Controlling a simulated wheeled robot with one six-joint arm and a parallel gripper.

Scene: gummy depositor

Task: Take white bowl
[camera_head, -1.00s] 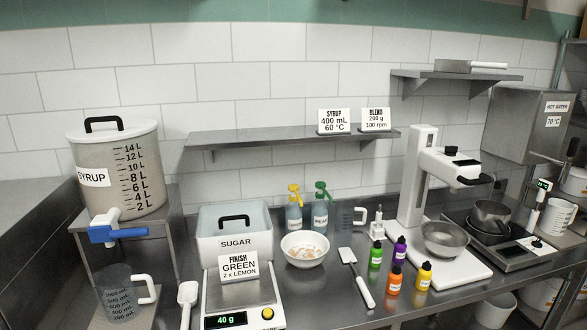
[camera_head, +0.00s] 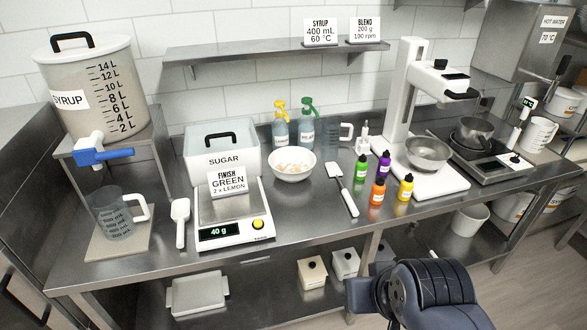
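The white bowl (camera_head: 292,173) stands upright on the steel counter, right of the sugar bin and in front of two pump bottles. It holds pale orange-white contents. My dark arm shows at the bottom right, in front of the counter and well below and right of the bowl. The fingertips of my gripper cannot be made out in this view.
A scale (camera_head: 232,228) reading 40 g and a sugar bin (camera_head: 221,158) stand left of the bowl. The counter (camera_head: 300,219) is clear in front of the bowl.

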